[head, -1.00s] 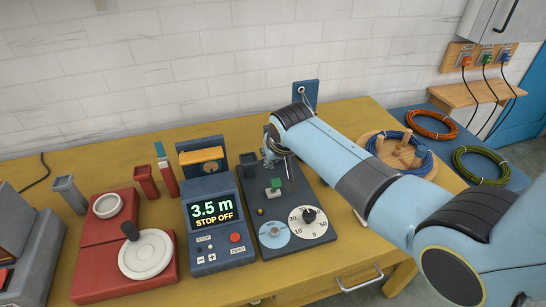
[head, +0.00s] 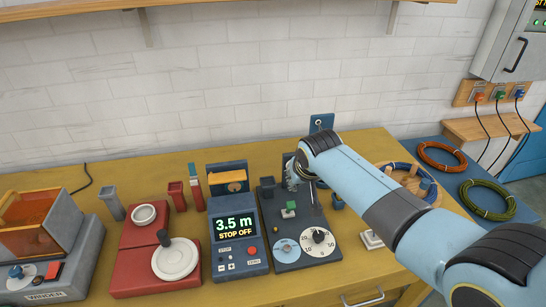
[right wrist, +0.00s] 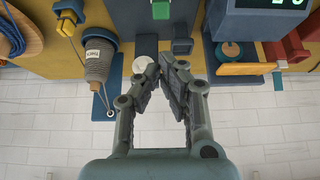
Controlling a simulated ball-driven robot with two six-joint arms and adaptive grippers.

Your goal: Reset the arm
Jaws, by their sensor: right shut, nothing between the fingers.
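My right arm (head: 370,190) comes in from the right, over the yellow workbench. My right gripper (head: 292,178) is over the back of the dark control panel (head: 288,257), partly hidden by my own wrist. In the right wrist view my right gripper (right wrist: 167,66) has its fingertips together with nothing held. A pale round piece (right wrist: 143,63) shows right behind the fingertips; I cannot tell if they touch. My left gripper is not in view.
The blue display box (head: 238,252) reads 3.5 m, STOP OFF. A red unit (head: 135,262) with a white wheel and an orange-lidded winder (head: 42,225) stand left. A cone of grey thread (right wrist: 96,66) stands beside my gripper. Wool coils (head: 488,200) lie right.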

